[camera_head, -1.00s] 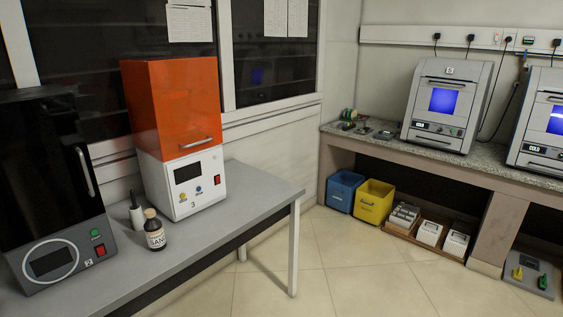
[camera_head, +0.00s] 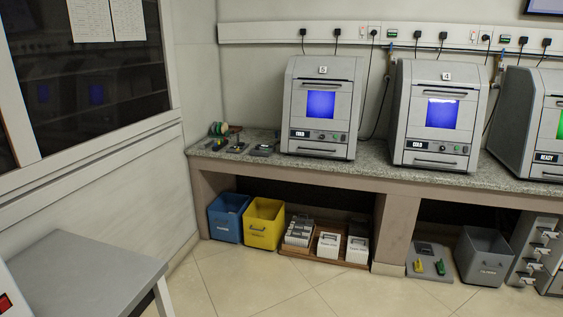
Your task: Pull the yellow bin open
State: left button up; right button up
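The yellow bin (camera_head: 263,229) stands on the floor under the stone-topped counter, at the left part of the open space below it. It is open-topped, with a dark handle on its front face. It sits just right of a blue bin (camera_head: 227,222), close beside it. Its back part is in the shade of the counter. Neither of my grippers is in view.
The counter (camera_head: 300,168) carries several grey ovens. Right of the yellow bin is a wooden tray (camera_head: 297,252) with white boxes. A grey bin (camera_head: 485,258) stands farther right. A grey table (camera_head: 80,275) is at lower left. The tiled floor before the bins is clear.

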aim_at(263, 221)
jog(key=i+z, duration=0.15)
jog(key=i, duration=1.7)
jog(key=i+j+u, duration=0.1)
jog(key=i+u, duration=0.7)
jog(key=i+l+u, duration=0.1)
jog(key=i+u, duration=0.3)
jog(key=k, duration=0.1)
